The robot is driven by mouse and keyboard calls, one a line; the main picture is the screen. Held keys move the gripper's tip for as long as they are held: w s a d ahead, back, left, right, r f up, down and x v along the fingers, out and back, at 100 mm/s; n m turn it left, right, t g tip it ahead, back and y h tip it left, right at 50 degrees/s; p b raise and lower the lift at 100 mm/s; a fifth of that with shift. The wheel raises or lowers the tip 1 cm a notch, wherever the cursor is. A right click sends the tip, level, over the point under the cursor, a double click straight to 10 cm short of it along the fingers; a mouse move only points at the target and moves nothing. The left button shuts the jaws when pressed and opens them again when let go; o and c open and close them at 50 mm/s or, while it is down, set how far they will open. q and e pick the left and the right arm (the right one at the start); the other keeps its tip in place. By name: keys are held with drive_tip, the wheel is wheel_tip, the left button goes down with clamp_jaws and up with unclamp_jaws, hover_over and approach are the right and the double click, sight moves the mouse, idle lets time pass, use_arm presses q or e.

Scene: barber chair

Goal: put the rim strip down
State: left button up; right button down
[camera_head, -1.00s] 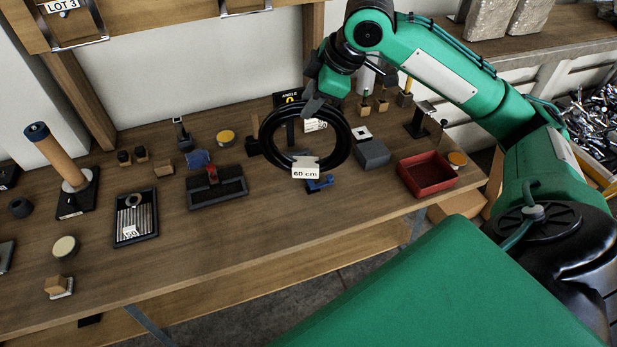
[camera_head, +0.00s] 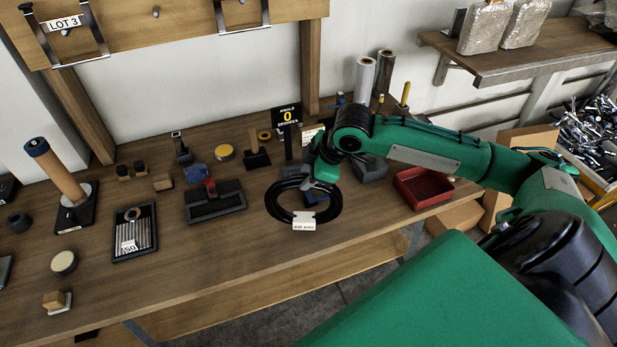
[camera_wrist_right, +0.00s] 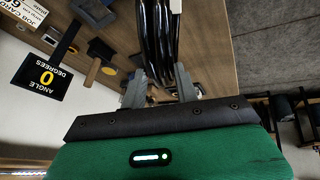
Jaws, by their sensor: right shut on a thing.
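The rim strip is a black coil (camera_head: 272,212) with a white tag (camera_head: 304,221) at its front; the tag's print is too small to read. It looks nearly flat at bench level in the head view; I cannot tell whether all of it touches the wood. My right gripper (camera_head: 322,184) is shut on the coil's back right side. In the right wrist view, several black strands (camera_wrist_right: 157,40) run between the fingers of my right gripper (camera_wrist_right: 158,84). My left gripper is not in view.
On the wooden bench (camera_head: 215,260), a blue piece (camera_head: 316,199) shows inside the ring. A black angle sign (camera_head: 287,115) stands behind it and a red tray (camera_head: 424,187) to its right. A black block fixture (camera_head: 215,203) is at left. Bare wood lies in front.

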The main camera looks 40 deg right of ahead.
drive_tip(key=shift+f, duration=0.85)
drive_tip(key=c, duration=1.1)
unclamp_jaws()
drive_tip(key=shift+o, duration=0.2)
drive_tip(key=b+v, duration=0.1)
drive_tip(key=v, duration=1.1)
